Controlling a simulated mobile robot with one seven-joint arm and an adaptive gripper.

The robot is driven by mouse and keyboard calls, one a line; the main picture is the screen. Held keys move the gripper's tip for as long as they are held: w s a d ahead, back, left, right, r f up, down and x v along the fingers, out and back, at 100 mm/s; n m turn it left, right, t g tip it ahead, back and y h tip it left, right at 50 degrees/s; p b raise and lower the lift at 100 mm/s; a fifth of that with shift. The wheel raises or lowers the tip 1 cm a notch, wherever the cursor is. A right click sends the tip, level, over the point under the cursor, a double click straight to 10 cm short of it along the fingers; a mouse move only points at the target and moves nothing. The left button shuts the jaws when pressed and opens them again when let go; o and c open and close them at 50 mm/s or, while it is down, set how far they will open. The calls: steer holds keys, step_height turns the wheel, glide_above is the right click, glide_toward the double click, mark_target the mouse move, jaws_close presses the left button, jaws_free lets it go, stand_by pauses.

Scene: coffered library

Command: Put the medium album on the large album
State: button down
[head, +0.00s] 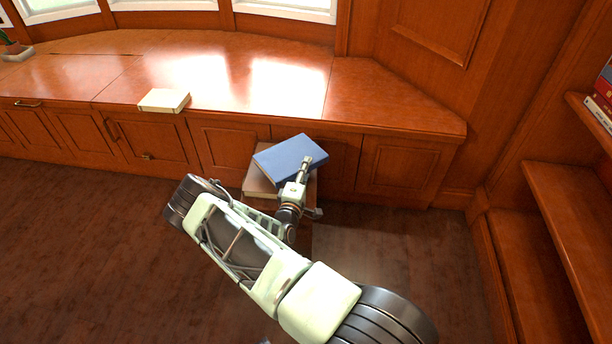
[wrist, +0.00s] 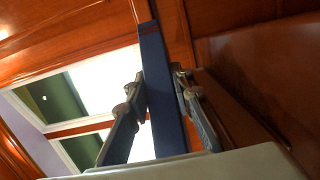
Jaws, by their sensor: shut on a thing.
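The blue album (head: 287,154), which I take to be the medium one, is held in my gripper (head: 304,164). In the wrist view my gripper (wrist: 159,84) has a finger on each side of the blue album (wrist: 165,110), shut on it, and the album shows edge-on. A larger brownish album (head: 260,172) with pale page edges lies below, in front of the bench cabinets. The blue album overlaps it in the head view and hides much of it. I cannot tell whether the two touch. My arm hides part of what is under the brownish album.
A small cream album (head: 164,100) lies on the front edge of the long wooden window bench (head: 395,100). Wooden shelves with books (head: 601,100) stand at the right. A potted plant (head: 14,48) is at the far left. The dark floor (head: 90,250) is clear.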

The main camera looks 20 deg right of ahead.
steer(key=shift+f+b, duration=0.6)
steer(key=shift+f, duration=0.7)
steer(key=shift+f, duration=0.15)
steer(key=c, duration=1.7)
jaws_free()
steer(key=shift+f, duration=0.1)
steer(key=shift+r, duration=0.2)
steer(key=p+v, duration=0.3)
steer(key=v, duration=0.9)
